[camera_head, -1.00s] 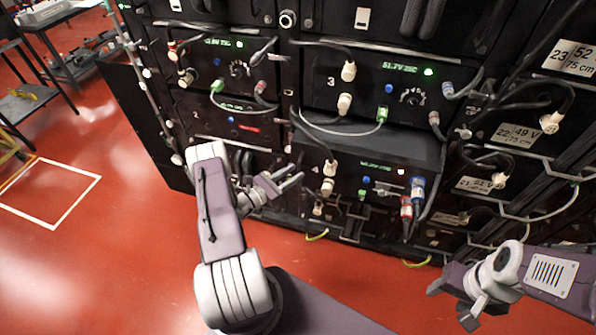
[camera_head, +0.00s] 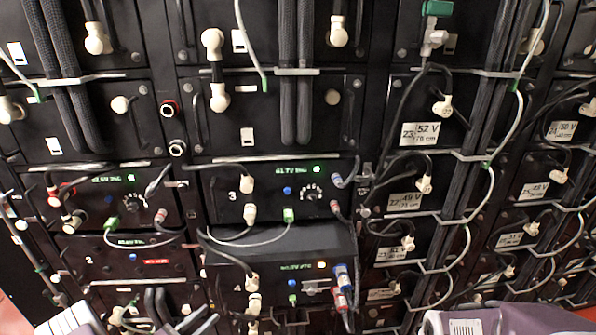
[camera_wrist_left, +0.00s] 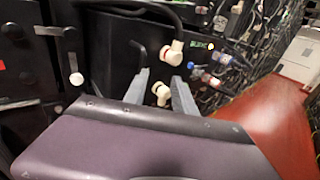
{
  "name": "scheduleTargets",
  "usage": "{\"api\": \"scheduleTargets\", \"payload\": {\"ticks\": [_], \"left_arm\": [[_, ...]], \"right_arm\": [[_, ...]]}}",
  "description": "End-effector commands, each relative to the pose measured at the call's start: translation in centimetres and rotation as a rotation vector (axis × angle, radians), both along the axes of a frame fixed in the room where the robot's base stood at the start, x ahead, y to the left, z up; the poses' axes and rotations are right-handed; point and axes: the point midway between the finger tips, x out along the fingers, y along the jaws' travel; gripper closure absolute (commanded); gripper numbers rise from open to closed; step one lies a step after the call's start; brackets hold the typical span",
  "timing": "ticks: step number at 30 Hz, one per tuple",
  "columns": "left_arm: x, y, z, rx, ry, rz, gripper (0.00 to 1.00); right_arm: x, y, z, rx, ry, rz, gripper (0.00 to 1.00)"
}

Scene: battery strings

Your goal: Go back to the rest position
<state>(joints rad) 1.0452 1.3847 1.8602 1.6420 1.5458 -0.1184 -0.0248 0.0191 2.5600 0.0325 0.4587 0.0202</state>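My left gripper (camera_head: 200,320) is only partly seen at the bottom edge of the head view, in front of the lower left of the battery rack (camera_head: 300,243). In the left wrist view my left gripper (camera_wrist_left: 163,95) has its two grey fingers apart. A white plug (camera_wrist_left: 161,93) shows in the gap between them, and I see no grip on it. Part of my right arm shows at the lower right of the head view; its fingers are out of the picture.
The rack fills most of the head view, with cables, white plugs and modules with green displays. Blue and red plugs (camera_head: 342,284) hang at the lower middle. A green-topped connector (camera_head: 434,22) is at the top. Red floor (camera_wrist_left: 265,120) is clear at right in the wrist view.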

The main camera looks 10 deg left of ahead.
Motion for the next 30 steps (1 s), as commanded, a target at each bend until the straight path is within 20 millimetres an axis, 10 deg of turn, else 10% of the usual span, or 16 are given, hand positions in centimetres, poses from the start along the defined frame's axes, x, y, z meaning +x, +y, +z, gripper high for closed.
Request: {"api": "scheduleTargets", "payload": {"ticks": [4, 9, 13, 18, 30], "left_arm": [[-1.7, -10.7, 3.2, 0.210, 0.077, -0.498, 0.68], [-11.5, -18.8, 4.7, 0.740, 0.116, -1.222, 0.68], [-15.9, -17.5, 5.5, 1.262, -0.010, -1.618, 0.68], [-15.2, -15.7, 7.7, 1.814, -0.297, -1.835, 0.68], [-13.9, -15.6, 9.0, 2.028, -0.457, -1.867, 0.68]], "right_arm": [[0.0, 0.0, 0.1, 0.000, 0.000, 0.000, 0.48], [0.0, 0.0, 0.0, 0.000, 0.000, 0.000, 0.48], [0.0, 0.0, 0.0, 0.000, 0.000, 0.000, 0.48], [0.0, 0.0, 0.0, 0.000, 0.000, 0.000, 0.48], [0.0, 0.0, 0.0, 0.000, 0.000, 0.000, 0.48]]}}
